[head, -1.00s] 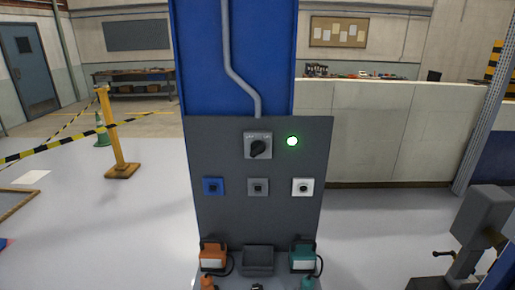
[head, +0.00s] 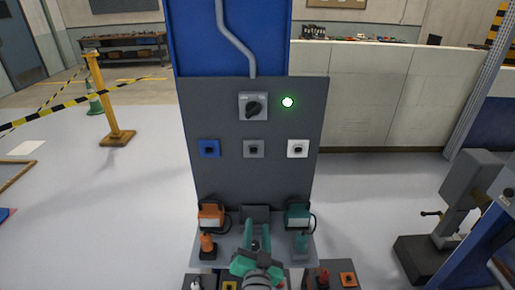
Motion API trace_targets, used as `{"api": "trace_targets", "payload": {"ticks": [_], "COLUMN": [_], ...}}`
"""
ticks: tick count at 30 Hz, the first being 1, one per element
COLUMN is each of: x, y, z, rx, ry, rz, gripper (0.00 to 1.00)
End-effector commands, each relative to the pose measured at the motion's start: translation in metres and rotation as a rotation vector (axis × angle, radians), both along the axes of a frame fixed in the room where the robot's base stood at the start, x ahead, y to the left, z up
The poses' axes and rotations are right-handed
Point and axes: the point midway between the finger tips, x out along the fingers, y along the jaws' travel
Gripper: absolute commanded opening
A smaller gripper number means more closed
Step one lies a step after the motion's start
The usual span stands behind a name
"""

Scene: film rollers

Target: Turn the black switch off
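A grey plate with a black rotary switch (head: 253,107) is mounted high on the dark grey panel (head: 225,182). Its knob sits at a slant; its small markings are too blurred to read. A round lamp (head: 288,102) to its right glows green. Below are three small black switches on a blue plate (head: 209,148), a grey plate (head: 253,149) and a white plate (head: 298,148). My gripper (head: 257,225), with teal fingers, is at the bottom centre, well below the switches and touching none. Its fingers look apart, with nothing seen held between them.
Several small boxes with controls line the bottom edge. A grey machine (head: 465,200) stands right. The panel's front is clear.

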Motion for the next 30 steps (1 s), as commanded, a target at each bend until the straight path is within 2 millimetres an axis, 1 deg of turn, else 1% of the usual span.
{"api": "trace_targets", "payload": {"ticks": [1, 5, 9, 11, 13, 15, 18, 21, 24, 27, 30], "x": [0.014, 0.043, 0.068, 0.077, 0.085, 0.092, 0.098, 0.100, 0.101, 0.102, 0.107], "y": [0.000, -0.001, -0.001, -0.002, -0.002, -0.002, -0.002, -0.002, -0.003, -0.003, -0.003], "z": [0.021, 0.065, 0.117, 0.141, 0.168, 0.196, 0.230, 0.256, 0.273, 0.281, 0.283], "rx": [0.018, 0.069, 0.122, 0.145, 0.171, 0.197, 0.228, 0.252, 0.269, 0.277, 0.280], "ry": [-0.016, -0.031, -0.049, -0.056, -0.063, -0.071, -0.080, -0.084, -0.086, -0.088, -0.086], "rz": [-0.001, -0.004, -0.006, -0.007, -0.008, -0.009, -0.011, -0.011, -0.012, -0.013, -0.013], "gripper": [0.33, 0.33, 0.33, 0.33, 0.33, 0.33, 0.33, 0.33, 0.33, 0.33, 0.33]}}
